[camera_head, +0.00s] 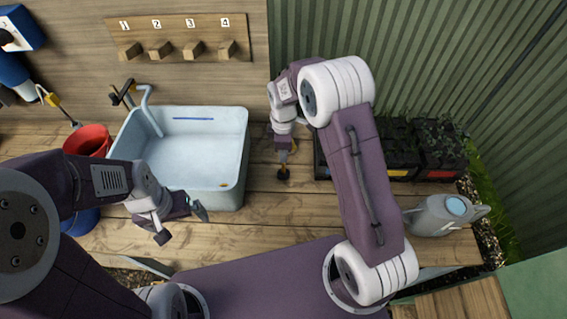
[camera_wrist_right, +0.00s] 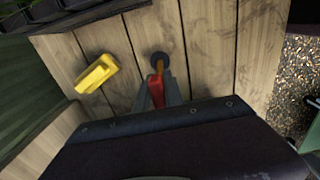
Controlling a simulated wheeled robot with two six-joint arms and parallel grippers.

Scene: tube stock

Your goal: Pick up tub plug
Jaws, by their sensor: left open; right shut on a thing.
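The tub plug (camera_head: 283,174) looks like a small dark disc at the bench, just right of the tub. In the right wrist view the dark disc (camera_wrist_right: 160,60) has an orange stem and a red part between my fingers. My right gripper (camera_head: 284,158) points down over it and is shut on it. I cannot tell whether the disc touches the wood. The pale tub (camera_head: 247,150) stands left of it, with a blue strip inside. My left gripper (camera_head: 181,223) is open and empty, in front of the tub.
A yellow object (camera_wrist_right: 97,73) lies on the bench beside the plug. Dark plant trays (camera_head: 440,160) and a grey watering can (camera_head: 438,216) stand at the right. A red bucket (camera_head: 88,139) is left of the tub. Numbered wooden pegs (camera_head: 193,50) hang on the wall.

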